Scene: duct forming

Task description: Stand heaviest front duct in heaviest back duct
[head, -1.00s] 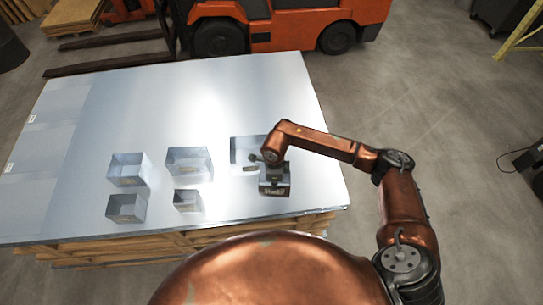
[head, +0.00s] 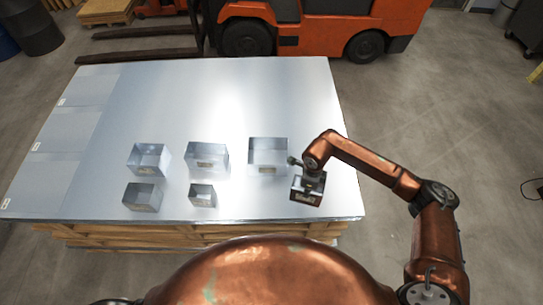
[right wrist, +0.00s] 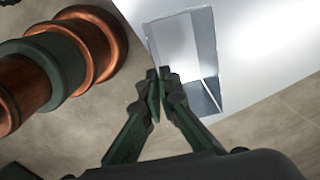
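My right gripper (head: 312,173) is over the front right duct (head: 306,195), a small open square metal duct with a pale label. In the right wrist view my fingertips (right wrist: 160,78) are closed together at one wall of this duct (right wrist: 205,60), which appears pinched between them. The other front ducts are the left one (head: 142,198) and the small middle one (head: 202,196). The back row holds the left duct (head: 149,159), the middle duct (head: 207,158) and the right duct (head: 267,157). Labels are too small to read. My left gripper is out of view.
The ducts stand on a shiny sheet-metal table (head: 240,95) on a wooden stack (head: 190,233). The table is clear behind the back row. Its right edge is close to the front right duct. An orange forklift (head: 300,30) stands behind.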

